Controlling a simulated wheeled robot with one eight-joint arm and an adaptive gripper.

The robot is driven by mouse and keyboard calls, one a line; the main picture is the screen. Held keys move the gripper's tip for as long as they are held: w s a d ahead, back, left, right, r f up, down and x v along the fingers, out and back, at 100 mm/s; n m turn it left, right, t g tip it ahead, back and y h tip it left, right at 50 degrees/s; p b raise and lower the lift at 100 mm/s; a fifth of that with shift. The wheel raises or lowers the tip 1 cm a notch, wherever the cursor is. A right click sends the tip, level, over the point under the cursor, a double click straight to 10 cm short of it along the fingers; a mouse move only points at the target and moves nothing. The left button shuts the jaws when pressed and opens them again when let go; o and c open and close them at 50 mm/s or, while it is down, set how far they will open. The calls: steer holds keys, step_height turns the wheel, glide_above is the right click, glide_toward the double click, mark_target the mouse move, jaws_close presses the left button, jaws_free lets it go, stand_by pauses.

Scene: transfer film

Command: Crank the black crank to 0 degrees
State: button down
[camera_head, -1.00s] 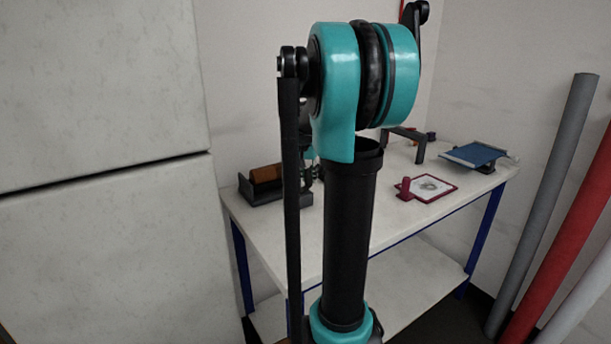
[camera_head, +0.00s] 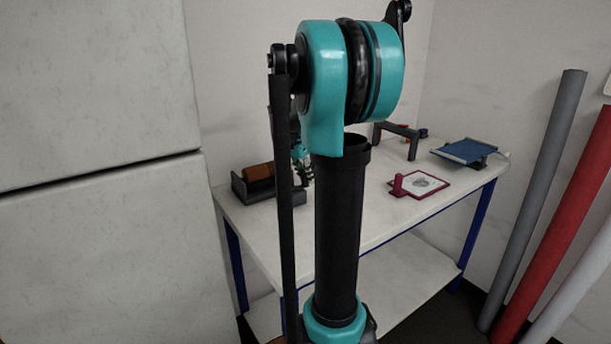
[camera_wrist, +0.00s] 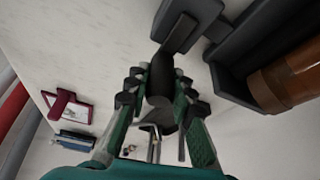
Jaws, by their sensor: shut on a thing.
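The black crank shows in the wrist view, with a flat dark arm (camera_wrist: 180,33) and a handle (camera_wrist: 159,90) below it. My gripper (camera_wrist: 160,78) has its green and black fingers on both sides of the handle and is shut on it. The crank is at the end of a dark grey tray (camera_wrist: 231,84) that holds a brown roll (camera_wrist: 288,76). In the head view the tray (camera_head: 278,194) and roll (camera_head: 259,171) stand at the table's left end. My arm hides most of the crank and gripper there, so I cannot read the crank's angle.
The white table (camera_head: 400,225) also bears a red-framed plate (camera_head: 421,184) with a red knob, a blue pad (camera_head: 466,151) on a stand and a black bracket (camera_head: 397,130). Grey (camera_head: 540,190) and red (camera_head: 570,215) pipes lean at the right. A pale cabinet (camera_head: 100,240) stands left.

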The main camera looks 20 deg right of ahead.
steer(key=c, duration=1.3)
jaws_free()
steer(key=v, duration=1.2)
